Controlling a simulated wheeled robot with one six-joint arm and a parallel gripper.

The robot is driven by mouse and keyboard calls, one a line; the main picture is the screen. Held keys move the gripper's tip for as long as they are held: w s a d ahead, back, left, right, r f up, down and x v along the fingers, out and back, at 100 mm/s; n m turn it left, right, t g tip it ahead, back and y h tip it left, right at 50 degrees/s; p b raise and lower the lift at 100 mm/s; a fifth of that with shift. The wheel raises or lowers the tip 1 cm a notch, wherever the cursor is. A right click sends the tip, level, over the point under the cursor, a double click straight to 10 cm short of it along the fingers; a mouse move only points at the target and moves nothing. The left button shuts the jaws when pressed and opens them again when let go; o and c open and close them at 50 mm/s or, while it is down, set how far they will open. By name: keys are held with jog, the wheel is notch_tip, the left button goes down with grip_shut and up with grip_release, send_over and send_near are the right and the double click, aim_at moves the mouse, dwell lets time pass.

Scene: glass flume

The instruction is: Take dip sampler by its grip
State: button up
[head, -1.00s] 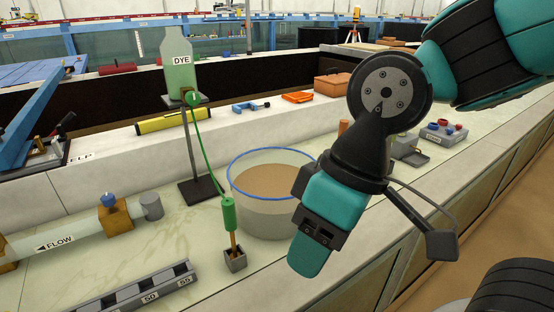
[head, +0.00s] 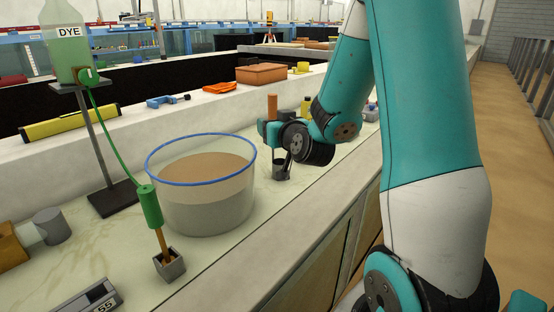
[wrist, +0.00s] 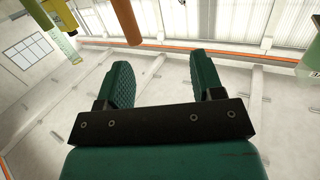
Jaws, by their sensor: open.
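An upright orange-brown grip (head: 272,107), which looks like the dip sampler's, rises behind my gripper in the head view. A small dark cup (head: 281,171) stands below it on the bench; my wrist hides the part between. My gripper (head: 268,132) is at the grip's height or just below, close to it. In the wrist view, my gripper (wrist: 163,75) shows two teal fingers apart with nothing between them. An orange-brown cylinder (wrist: 127,20) shows beyond the left fingertip, probably the same grip. I cannot tell whether they touch.
A blue-rimmed bucket (head: 205,195) of brown material stands left of my gripper. A green-handled dye wand (head: 150,205) stands in a small grey holder (head: 170,266). The dye bottle (head: 65,45) is on a stand. An orange-brown box (head: 261,73) sits on the ledge behind.

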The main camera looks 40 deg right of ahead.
aim_at(274, 108)
jog(key=w+d+h+p, duration=0.1)
jog(key=w+d+p, duration=0.3)
jog(key=p, duration=0.2)
jog(key=w+d+m+h+p, duration=0.1)
jog(key=w+d+p, duration=0.3)
jog(key=w+p, duration=0.1)
jog(key=shift+d+p, duration=0.3)
jog(key=shift+p, duration=0.5)
jog(key=shift+w+d+f+p, duration=0.15)
jog(key=shift+w+d+p, duration=0.15)
jog(key=shift+w+p, duration=0.2)
jog(key=p+x, duration=0.2)
jog(key=x, duration=0.3)
jog(key=shift+d+f, duration=0.1)
grip_shut()
